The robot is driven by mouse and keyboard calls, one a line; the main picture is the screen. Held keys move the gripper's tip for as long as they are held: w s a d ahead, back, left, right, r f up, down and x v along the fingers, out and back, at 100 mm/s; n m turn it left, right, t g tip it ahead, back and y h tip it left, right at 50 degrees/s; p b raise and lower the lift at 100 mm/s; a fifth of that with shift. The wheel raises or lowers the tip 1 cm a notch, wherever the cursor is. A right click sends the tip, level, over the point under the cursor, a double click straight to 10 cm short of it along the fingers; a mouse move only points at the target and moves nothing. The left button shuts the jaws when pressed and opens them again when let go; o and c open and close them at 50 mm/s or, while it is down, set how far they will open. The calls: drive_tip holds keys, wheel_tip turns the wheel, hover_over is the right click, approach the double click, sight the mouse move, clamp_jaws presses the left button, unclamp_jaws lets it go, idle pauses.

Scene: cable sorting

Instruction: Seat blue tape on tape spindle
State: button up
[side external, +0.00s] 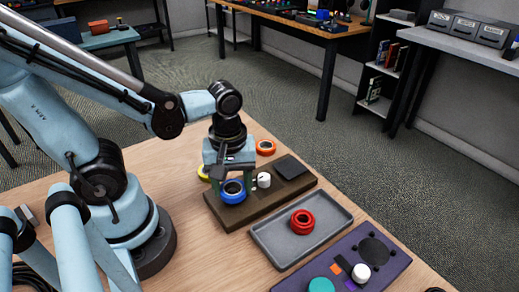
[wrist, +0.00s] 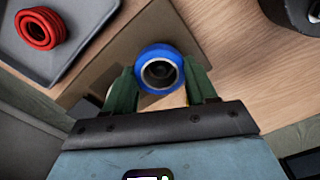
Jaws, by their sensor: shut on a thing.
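The blue tape (side external: 232,200) is a thick ring at the near left part of a brown board (side external: 290,193) in the side view. My gripper (side external: 231,178) points down at it, and its green fingers are shut on its two sides. In the wrist view the blue tape (wrist: 143,61) sits between the fingertips with its dark hole facing the camera. I cannot tell whether its underside touches the board. A short white post (side external: 263,180) stands just right of the tape on the board. Another white post (side external: 361,273) stands on a purple board (side external: 388,266). I cannot tell which post is the tape spindle.
An orange ring (side external: 265,147) and a partly hidden yellow ring (side external: 203,172) are beside my gripper, with a black pad (side external: 290,167). A grey tray (side external: 335,213) holds a red ring (side external: 302,222). The purple board carries a teal disc (side external: 321,285).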

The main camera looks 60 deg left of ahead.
drive_tip(key=shift+f, duration=0.3)
drive_tip(key=shift+f, duration=0.25)
drive_tip(key=o, duration=1.4)
drive_tip(key=shift+r, duration=0.1)
drive_tip(key=shift+r, duration=3.4)
